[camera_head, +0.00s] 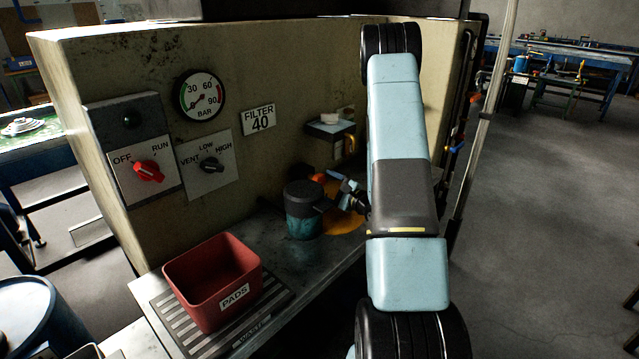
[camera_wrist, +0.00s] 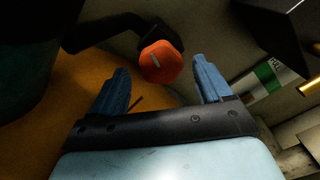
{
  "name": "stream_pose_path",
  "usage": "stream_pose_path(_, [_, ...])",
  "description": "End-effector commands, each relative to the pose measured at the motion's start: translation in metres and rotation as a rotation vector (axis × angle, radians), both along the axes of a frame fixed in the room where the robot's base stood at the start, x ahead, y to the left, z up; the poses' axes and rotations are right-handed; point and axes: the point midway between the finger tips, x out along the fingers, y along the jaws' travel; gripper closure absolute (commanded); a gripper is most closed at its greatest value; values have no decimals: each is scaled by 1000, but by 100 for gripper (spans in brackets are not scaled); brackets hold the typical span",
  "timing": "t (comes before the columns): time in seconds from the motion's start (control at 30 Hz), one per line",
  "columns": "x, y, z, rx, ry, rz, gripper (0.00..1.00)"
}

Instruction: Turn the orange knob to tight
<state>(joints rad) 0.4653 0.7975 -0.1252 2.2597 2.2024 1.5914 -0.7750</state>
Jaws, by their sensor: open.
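The orange knob (camera_wrist: 161,62) is in the upper middle of the wrist view, on the end of a dark arm or handle. Its round face bears a short pale mark, and I cannot read a setting on it. In the head view the knob (camera_head: 318,178) is small and partly hidden beside the dark green pot (camera_head: 303,222). My gripper (camera_wrist: 163,86) is open, its two blue fingers apart, with the knob just beyond the fingertips and between them. Nothing is held. In the head view my gripper (camera_head: 350,192) is right of the knob, partly hidden by my arm.
A red PADS bin (camera_head: 213,285) stands on the bench's front left. A red OFF/RUN switch (camera_head: 149,171), a black vent knob (camera_head: 211,165) and a gauge (camera_head: 201,96) are on the panel. An orange-yellow patch (camera_head: 345,222) lies on the bench right of the pot.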

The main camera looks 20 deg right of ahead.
Motion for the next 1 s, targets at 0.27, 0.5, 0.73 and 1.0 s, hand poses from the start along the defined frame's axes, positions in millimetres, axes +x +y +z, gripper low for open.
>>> stream_pose_path(0.27, [31, 13, 0, 0, -1, 1, 22])
stream_pose_path(0.5, [37, 16, 0, 0, 0, 0, 22])
stream_pose_path(0.73, [37, 16, 0, 0, 0, 0, 27])
stream_pose_path(1.0, [37, 15, 0, 0, 0, 0, 53])
